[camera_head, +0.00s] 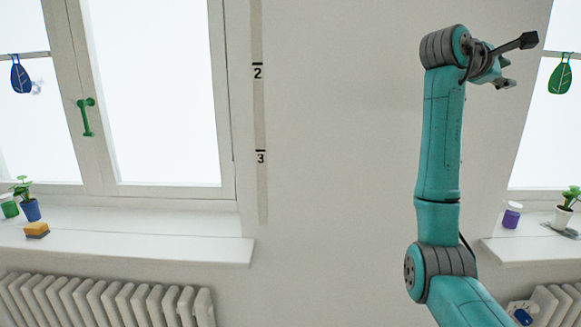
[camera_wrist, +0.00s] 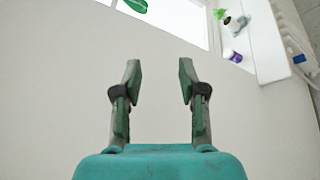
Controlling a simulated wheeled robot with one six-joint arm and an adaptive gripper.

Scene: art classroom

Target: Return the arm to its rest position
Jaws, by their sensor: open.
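My teal arm (camera_head: 438,140) stands raised in front of the wall in the head view, its upper link nearly upright. My gripper (camera_head: 505,62) is at the top of the arm and points to the right, near the right window. In the wrist view my gripper (camera_wrist: 159,80) has its two fingers spread apart. Nothing is between them, only the plain wall behind. The gripper touches nothing that I can see.
The left sill (camera_head: 130,245) holds a potted plant (camera_head: 31,208) and a sponge (camera_head: 37,230). The right sill (camera_head: 530,248) holds a purple jar (camera_head: 512,215) and a white pot (camera_head: 562,216). Radiators (camera_head: 110,302) stand below.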

